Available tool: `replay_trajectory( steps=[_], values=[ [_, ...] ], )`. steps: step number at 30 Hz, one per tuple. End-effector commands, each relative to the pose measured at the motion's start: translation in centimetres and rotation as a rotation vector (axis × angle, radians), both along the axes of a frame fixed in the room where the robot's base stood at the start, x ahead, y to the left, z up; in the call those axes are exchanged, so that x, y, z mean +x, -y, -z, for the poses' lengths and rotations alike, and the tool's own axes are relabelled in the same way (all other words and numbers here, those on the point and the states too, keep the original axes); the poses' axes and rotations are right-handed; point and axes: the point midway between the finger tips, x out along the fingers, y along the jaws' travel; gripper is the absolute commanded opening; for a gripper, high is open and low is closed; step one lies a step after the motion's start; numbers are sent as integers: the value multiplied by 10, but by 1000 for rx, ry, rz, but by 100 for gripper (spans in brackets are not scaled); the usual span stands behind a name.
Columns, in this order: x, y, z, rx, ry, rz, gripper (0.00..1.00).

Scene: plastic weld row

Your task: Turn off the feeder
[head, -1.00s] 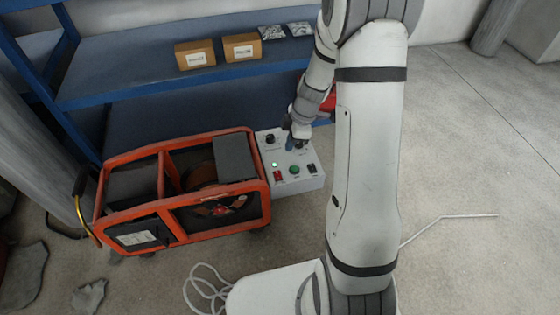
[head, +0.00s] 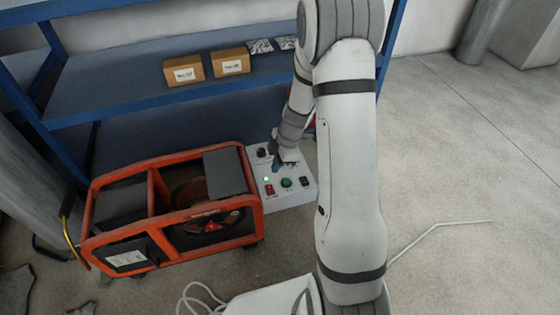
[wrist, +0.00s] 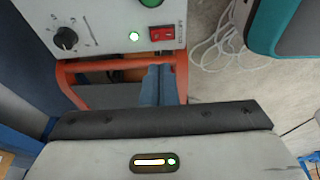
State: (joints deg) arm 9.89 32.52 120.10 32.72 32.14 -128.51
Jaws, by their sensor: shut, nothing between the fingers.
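The feeder (head: 165,168) is an orange-framed machine on the floor, with a white control box (head: 298,198) at its right. The box top carries a black knob (head: 262,153), a lit green lamp (head: 266,179), a red rocker switch (head: 269,190), a green button (head: 286,183) and a black switch (head: 304,182). The wrist view shows the knob (wrist: 65,38), the lit lamp (wrist: 134,36) and the red switch (wrist: 168,33) up close. My gripper (head: 276,166) is over the box, between knob and lamp. Its blue fingers (wrist: 160,84) are together and empty; contact with the panel cannot be told.
A blue shelf (head: 130,75) with two cardboard boxes (head: 183,70) (head: 231,62) stands behind. A white cable (head: 195,297) lies on the floor in front of the feeder. Floor at the right is mostly clear, with a thin white line (head: 440,224) across it.

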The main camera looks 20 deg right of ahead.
Motion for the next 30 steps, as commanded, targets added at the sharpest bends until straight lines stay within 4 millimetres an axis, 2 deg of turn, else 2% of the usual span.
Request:
replay_trajectory(
  steps=[1,3,7,12,18,30],
  values=[
    [0,-4,16,1,-4,1,0],
    [0,-8,31,0,-4,0,0],
    [2,-15,55,0,-2,0,0],
    [5,-14,77,0,-1,2,0],
    [7,-13,87,0,0,3,0],
    [7,-13,89,0,1,3,0]
  ],
)
